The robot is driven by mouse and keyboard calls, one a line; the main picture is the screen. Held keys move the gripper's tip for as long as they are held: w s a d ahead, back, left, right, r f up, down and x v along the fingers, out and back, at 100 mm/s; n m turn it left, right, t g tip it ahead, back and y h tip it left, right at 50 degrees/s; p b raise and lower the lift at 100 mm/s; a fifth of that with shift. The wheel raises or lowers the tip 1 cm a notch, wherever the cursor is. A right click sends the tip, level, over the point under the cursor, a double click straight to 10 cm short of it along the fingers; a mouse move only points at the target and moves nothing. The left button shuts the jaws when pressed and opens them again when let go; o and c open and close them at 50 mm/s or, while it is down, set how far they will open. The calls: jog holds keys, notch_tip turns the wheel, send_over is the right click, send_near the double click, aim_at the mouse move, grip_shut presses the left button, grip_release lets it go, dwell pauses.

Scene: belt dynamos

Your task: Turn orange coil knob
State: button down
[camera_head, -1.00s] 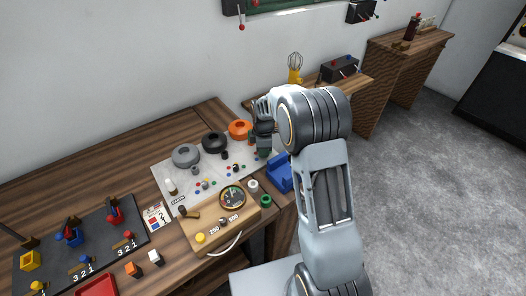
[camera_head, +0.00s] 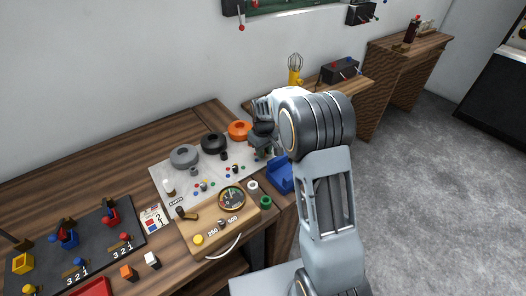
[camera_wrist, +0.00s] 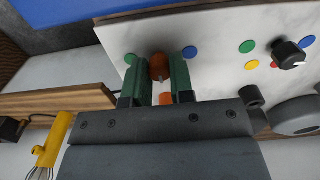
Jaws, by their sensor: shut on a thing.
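The orange coil knob (camera_wrist: 159,66) stands on the white panel (camera_wrist: 225,30) and shows between the green fingers of my gripper (camera_wrist: 160,60) in the wrist view. The fingers are shut on it from both sides. A bit of the orange coil (camera_wrist: 166,98) shows just behind the fingers. In the head view the orange coil ring (camera_head: 239,130) is at the panel's far right corner, beside my gripper (camera_head: 267,152). The knob itself is hidden there by my gripper.
A grey coil (camera_head: 184,156) and a black coil (camera_head: 213,143) stand left of the orange one. A black knob (camera_wrist: 289,55) and coloured dots lie beside the grip. A blue holder (camera_head: 280,175) stands close to my arm. A yellow whisk (camera_head: 295,72) is behind.

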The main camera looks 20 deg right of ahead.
jog(key=m, duration=0.4)
jog(key=shift+m, duration=0.3)
jog(key=m, duration=0.4)
jog(key=shift+m+b, duration=0.3)
jog(key=shift+b, duration=0.1)
jog(key=m, duration=0.4)
jog(key=shift+m, duration=2.5)
jog(key=c, duration=1)
grip_release()
jog(key=shift+r, duration=0.1)
